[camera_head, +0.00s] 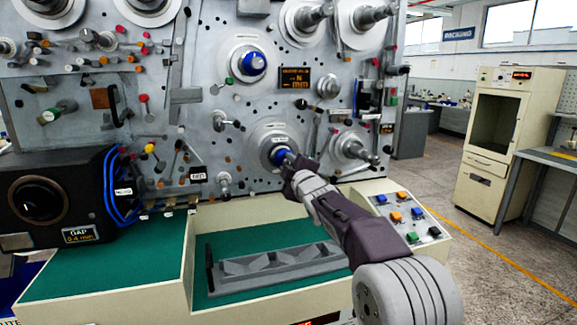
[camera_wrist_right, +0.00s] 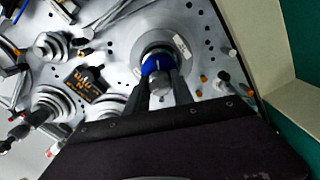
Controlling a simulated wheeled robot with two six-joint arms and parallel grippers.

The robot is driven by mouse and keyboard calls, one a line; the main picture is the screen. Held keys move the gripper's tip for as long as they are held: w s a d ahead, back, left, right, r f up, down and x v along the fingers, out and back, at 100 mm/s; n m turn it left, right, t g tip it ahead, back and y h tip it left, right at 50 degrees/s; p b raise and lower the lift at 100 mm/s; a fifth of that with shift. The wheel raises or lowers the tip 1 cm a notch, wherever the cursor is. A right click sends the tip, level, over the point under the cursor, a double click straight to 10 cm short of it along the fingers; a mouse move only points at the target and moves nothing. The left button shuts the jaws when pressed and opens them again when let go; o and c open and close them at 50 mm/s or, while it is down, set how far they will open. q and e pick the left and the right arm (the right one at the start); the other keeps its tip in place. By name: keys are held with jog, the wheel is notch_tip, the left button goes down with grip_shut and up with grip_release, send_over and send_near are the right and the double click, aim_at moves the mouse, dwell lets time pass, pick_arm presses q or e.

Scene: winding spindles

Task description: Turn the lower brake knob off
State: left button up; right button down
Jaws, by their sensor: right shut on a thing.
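The lower brake knob (camera_head: 279,157) is a blue knob on a round grey dial low on the machine's front panel. My right gripper (camera_head: 288,164) reaches it from the lower right and is shut on it. In the right wrist view the blue knob (camera_wrist_right: 157,65) sits between the two dark fingers of my right gripper (camera_wrist_right: 158,84), with the grey dial around it. The fingers hide part of the knob, and I cannot read its setting. A second, upper blue knob (camera_head: 252,64) sits on another dial above, apart from the gripper. My left gripper is not in view.
A metal spindle (camera_head: 352,150) sticks out right of the knob, and small pegs surround the dial. Below are a green-lined tray (camera_head: 222,243) with a grey notched block (camera_head: 275,267) and a button box (camera_head: 405,215). A black gauge box (camera_head: 62,195) stands left.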

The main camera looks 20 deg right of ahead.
jog(key=c, duration=1.1)
grip_release()
jog(key=shift+a, duration=0.1)
jog(key=shift+s, duration=0.1)
jog(key=s+b, duration=0.2)
jog(key=s, duration=0.7)
jog(key=shift+d, duration=0.2)
